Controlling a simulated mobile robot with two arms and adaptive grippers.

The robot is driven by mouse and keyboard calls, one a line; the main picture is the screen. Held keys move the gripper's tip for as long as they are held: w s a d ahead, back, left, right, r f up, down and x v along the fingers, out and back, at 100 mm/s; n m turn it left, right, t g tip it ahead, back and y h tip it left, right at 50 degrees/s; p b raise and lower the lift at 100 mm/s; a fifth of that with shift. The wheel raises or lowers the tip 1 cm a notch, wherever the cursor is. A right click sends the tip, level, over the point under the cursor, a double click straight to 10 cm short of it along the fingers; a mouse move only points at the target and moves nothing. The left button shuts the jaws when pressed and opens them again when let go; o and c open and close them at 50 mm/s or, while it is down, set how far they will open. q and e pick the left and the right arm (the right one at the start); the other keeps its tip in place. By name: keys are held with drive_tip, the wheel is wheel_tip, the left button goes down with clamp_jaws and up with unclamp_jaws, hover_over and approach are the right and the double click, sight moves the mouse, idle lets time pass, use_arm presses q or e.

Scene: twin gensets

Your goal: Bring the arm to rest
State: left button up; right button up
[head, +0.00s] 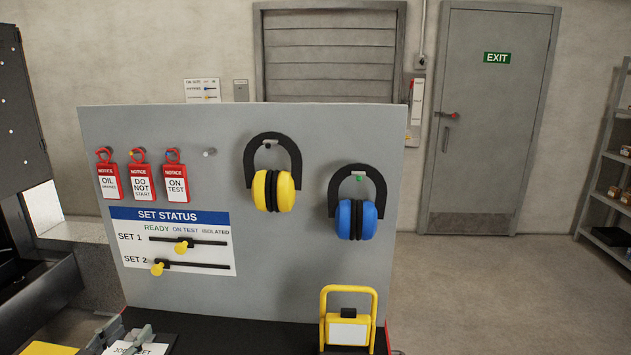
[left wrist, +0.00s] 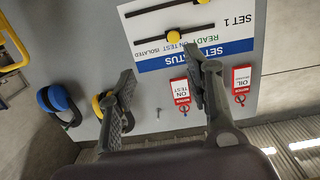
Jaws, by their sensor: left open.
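My left gripper (head: 123,338) shows at the bottom left of the head view, with only its fingertips in frame, low in front of the grey board (head: 300,270). In the left wrist view its two fingers (left wrist: 163,85) stand wide apart with nothing between them. They point toward the board, which appears turned over there. The ON TEST tag (left wrist: 182,92) and OIL tag (left wrist: 240,80) show beyond the fingers; the DO NOT START tag (head: 141,183) is hidden there. The rest of my left arm is out of view. My right gripper is not in view.
Yellow earmuffs (head: 272,190) and blue earmuffs (head: 355,218) hang on the board. The SET 1 slider (head: 183,246) is under ON TEST, the SET 2 slider (head: 158,267) under READY. A yellow lantern-like frame (head: 347,329) stands at the board's foot. Floor at right is clear.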

use_arm(q)
drive_tip(key=s+d+f+m+g, duration=0.2)
drive_tip(key=s+d+f+g, duration=0.5)
drive_tip(key=s+d+f, duration=0.6)
drive_tip(key=s+d+f+n+g+y, duration=0.1)
drive_tip(key=s+d+f+g, duration=0.15)
drive_tip(key=s, duration=0.55)
drive_tip(key=s+d+f+g, duration=0.1)
drive_tip(key=s+f+g, duration=0.25)
drive_tip(key=s, duration=0.45)
wheel_tip(320, 180, down, 29)
drive_tip(key=s+g+b, duration=0.2)
drive_tip(key=b, duration=0.1)
drive_tip(key=s+a+f+g+b, duration=0.1)
drive_tip(key=s+a+f, duration=0.1)
drive_tip(key=s+f, duration=1.4)
drive_tip(key=shift+s+a+f+y+b, duration=0.3)
drive_tip(key=shift+s+f+y, duration=0.1)
drive_tip(key=shift+f, duration=0.4)
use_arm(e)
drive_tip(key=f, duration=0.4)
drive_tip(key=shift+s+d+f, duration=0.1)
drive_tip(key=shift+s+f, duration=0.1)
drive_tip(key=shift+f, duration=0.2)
